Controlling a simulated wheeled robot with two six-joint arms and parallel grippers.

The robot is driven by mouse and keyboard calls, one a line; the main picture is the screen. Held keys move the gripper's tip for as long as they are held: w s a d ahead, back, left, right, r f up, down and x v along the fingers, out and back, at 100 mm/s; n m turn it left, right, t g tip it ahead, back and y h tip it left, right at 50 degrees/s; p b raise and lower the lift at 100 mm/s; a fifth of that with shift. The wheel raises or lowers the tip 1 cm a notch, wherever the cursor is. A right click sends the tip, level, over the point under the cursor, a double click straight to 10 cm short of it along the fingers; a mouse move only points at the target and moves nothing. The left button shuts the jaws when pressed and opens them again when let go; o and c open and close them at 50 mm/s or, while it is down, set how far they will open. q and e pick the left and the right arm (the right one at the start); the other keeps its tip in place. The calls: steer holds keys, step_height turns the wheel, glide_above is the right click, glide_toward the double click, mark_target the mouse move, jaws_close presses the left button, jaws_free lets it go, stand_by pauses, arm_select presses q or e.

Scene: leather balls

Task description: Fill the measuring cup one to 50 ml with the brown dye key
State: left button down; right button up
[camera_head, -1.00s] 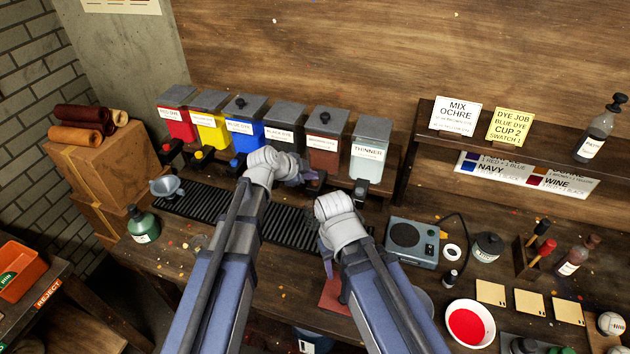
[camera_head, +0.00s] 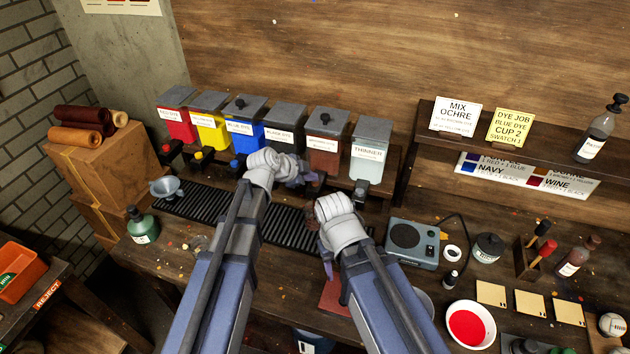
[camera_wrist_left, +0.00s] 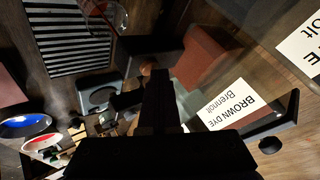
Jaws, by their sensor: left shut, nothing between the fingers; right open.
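The brown dye dispenser (camera_head: 323,158) stands in the row, between the black dye and thinner ones. Its label (camera_wrist_left: 230,103) shows sideways and close in the left wrist view. My left gripper (camera_head: 308,179) is shut and empty, in front of the lower part of the brown dispenser. Its dark fingers (camera_wrist_left: 160,95) also show in the left wrist view.
Red (camera_head: 178,124), yellow (camera_head: 210,134), blue (camera_head: 244,136) and black (camera_head: 283,140) dispensers stand left, the thinner (camera_head: 369,163) right. A black ribbed grating (camera_head: 205,205) runs below them. A scale (camera_head: 412,243) and a red-filled bowl (camera_head: 470,325) are right of my arms.

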mark_target(312, 184)
arm_select(q)
steer(key=shift+r, duration=0.15)
stand_by(0.8)
steer(key=shift+r+p, duration=0.8)
steer(key=shift+p, duration=0.15)
steer(key=shift+r, duration=0.1)
step_height(312, 184, up, 5)
steer(key=p, duration=0.5)
stand_by(1.8)
